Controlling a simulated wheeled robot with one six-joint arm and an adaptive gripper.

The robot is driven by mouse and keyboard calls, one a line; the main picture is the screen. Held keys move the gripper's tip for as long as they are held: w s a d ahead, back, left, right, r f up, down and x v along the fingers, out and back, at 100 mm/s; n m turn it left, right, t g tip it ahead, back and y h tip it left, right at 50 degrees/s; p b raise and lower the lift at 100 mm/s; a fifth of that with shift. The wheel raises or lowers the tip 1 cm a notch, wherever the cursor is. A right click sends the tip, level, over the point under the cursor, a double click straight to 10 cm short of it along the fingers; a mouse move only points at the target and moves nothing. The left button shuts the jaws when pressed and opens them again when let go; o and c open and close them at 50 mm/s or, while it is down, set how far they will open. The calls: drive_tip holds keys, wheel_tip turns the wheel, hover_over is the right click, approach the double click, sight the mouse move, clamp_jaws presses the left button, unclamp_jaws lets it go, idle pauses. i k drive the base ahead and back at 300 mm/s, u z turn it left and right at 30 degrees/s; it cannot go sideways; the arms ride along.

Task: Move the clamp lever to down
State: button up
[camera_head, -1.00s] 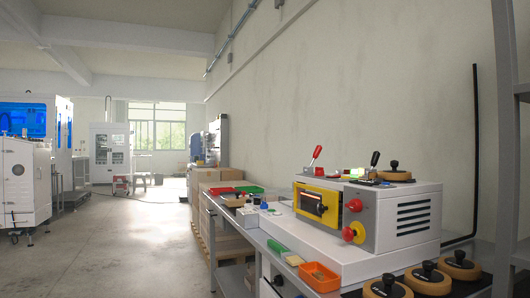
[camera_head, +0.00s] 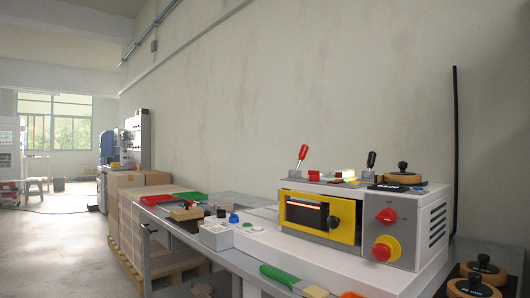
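The box-former machine (camera_head: 432,218) stands on the bench at the right, a white and grey housing with a yellow-framed front opening (camera_head: 345,213). Two levers stand up from its top. One has a red handle (camera_head: 303,152) at the left, the other a black handle (camera_head: 371,159) at the right. Both point upward with a slight tilt. I cannot tell from the picture which one is the clamp lever. My gripper is not in view.
The bench holds a green-handled brush (camera_head: 282,274), a grey button box (camera_head: 215,235) and green (camera_head: 190,196) and red trays. Round wooden-rimmed weights (camera_head: 484,268) sit at the lower right. Cartons (camera_head: 130,195) stand on a pallet beyond. The floor (camera_head: 60,255) at left is clear.

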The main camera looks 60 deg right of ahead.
sight(304, 148)
drive_tip(key=i, duration=2.35)
drive_tip(key=z, duration=2.65)
